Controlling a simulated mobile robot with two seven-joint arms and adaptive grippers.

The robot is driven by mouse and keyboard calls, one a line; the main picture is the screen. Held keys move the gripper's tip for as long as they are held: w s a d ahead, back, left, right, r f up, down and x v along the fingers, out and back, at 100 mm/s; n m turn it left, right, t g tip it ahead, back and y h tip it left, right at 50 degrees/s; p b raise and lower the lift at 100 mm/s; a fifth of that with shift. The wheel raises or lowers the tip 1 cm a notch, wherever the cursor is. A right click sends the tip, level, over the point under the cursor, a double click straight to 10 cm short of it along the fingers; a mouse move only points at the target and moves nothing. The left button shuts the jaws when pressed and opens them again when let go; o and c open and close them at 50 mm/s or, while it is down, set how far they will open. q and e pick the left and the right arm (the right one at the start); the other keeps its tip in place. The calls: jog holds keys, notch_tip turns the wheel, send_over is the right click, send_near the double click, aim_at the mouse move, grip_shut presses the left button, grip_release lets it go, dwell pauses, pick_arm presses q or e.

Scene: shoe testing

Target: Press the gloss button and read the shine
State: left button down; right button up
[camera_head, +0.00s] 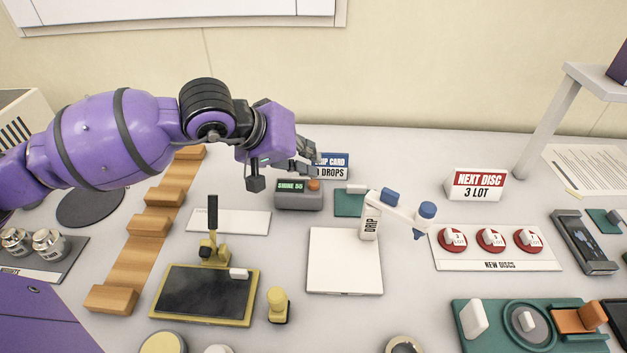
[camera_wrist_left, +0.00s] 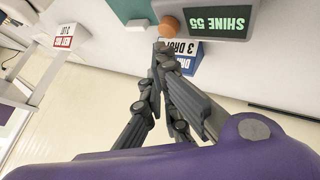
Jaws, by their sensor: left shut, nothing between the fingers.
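The gloss meter (camera_head: 299,199) is a small grey box on the white table, just in front of the drip card sign. My left gripper (camera_head: 308,166) is shut and empty, just above and behind the button. In the left wrist view my left fingertips (camera_wrist_left: 163,60) are close to the button; contact cannot be told. My right gripper is not in view.
The blue drip card sign (camera_head: 333,165) stands right behind the meter. A white drip stand (camera_head: 370,215) with an arm and blue caps is to the right. A red "NEXT DISC 3 LOT" sign (camera_head: 476,184) and new discs (camera_head: 490,262) lie farther right. Wooden steps (camera_head: 148,226) are left.

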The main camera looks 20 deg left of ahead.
pick_arm(q)
notch_tip(320, 180, up, 5)
jog(key=shift+f+p, duration=0.1)
jog(key=shift+p, duration=0.65)
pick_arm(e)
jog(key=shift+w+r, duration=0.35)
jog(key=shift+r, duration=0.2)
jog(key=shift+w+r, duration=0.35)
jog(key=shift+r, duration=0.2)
